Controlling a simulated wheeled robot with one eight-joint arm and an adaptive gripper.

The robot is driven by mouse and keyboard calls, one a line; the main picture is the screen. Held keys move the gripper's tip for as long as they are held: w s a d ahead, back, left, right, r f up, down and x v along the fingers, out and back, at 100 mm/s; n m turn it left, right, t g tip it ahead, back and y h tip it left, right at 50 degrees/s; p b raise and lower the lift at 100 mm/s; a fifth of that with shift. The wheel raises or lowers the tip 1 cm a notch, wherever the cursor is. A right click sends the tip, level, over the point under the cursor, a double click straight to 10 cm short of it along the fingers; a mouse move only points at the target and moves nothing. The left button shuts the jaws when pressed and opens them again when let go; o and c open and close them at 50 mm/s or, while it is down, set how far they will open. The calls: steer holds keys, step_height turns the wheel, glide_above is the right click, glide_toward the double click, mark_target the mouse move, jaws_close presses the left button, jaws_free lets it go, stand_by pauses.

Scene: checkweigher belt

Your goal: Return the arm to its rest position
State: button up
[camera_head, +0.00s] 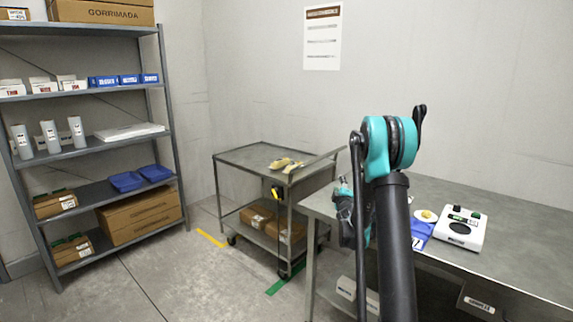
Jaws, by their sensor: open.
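My arm (391,145) rises in the right half of the head view, with a black link below and a teal and black joint at its top. My gripper (348,212) shows in part, small and dark, behind and left of the black link, over the near left corner of the grey table (480,208). The link hides some of it, and the fingers are hard to make out. It is open, and I see nothing held in it.
A white scale (461,231) stands on the table, with a blue item (421,233) and a yellow-topped thing (426,215) beside it. A grey cart (252,156) carrying gloves (285,164) stands left of the table. A loaded shelf (95,152) is at far left. Open floor lies between.

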steer(key=s+d+m+g+h, duration=0.2)
steer(key=s+m+g, duration=0.6)
steer(key=s, duration=1.2)
steer(key=s+a+f+m+g+y, duration=0.1)
steer(key=s+a+f+m+g, duration=0.1)
steer(key=s, duration=0.8)
steer(key=s+a+f+m+g, duration=0.2)
steer(key=s+f, duration=0.3)
steer(key=s, duration=0.6)
steer(key=s+a+f+m+g+y, duration=0.1)
steer(key=s+f, duration=0.3)
steer(key=s, duration=0.7)
steer(key=shift+s+a+m+g+y, duration=0.2)
steer(key=shift+a+m+g+y, duration=0.1)
steer(key=shift+a+m+g, duration=0.25)
steer(key=shift+c, duration=0.4)
